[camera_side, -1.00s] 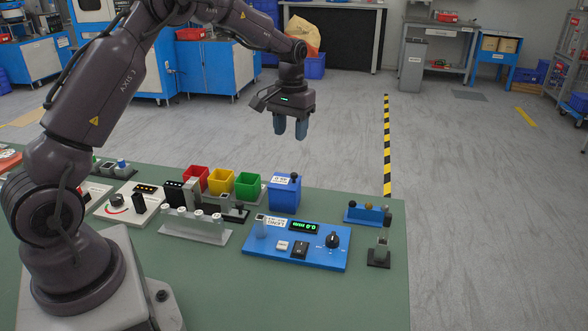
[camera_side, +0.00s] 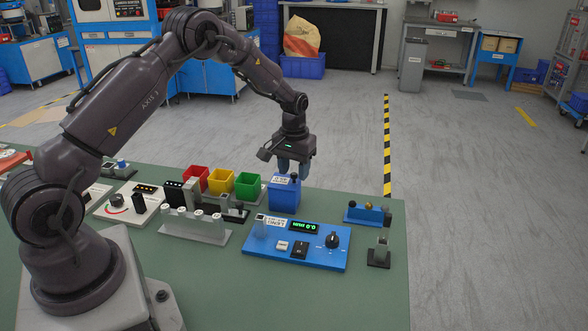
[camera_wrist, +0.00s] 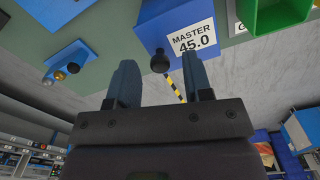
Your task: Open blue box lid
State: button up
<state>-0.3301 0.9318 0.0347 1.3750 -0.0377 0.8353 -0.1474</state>
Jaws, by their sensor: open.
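The blue box (camera_side: 284,194) stands at the back edge of the green table, with a white label and a dark round knob (camera_side: 294,177) on its lid. In the wrist view the blue box (camera_wrist: 170,18) is at the top, its label reading "MASTER 45.0", and the black knob (camera_wrist: 160,61) shows between my fingertips' directions. My gripper (camera_side: 293,171) is just above and behind the box, fingers pointing down. It also shows in the wrist view (camera_wrist: 160,80), open and empty, with the fingers apart on either side of the knob. Whether they touch it cannot be told. The lid looks closed.
Red, yellow and green (camera_side: 248,185) open bins stand left of the blue box. A blue panel (camera_side: 297,246) with a display and dial lies in front. A small blue holder (camera_side: 368,214) with balls stands to the right. Table between holder and box is clear.

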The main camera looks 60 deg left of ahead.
jog(key=shift+f, duration=0.1)
grip_shut()
jog(key=w+d, duration=0.4)
jog(key=shift+w+d, duration=0.35)
jog(key=shift+w, duration=0.05)
grip_release()
notch_tip(320, 180, up, 13)
dwell(0.6)
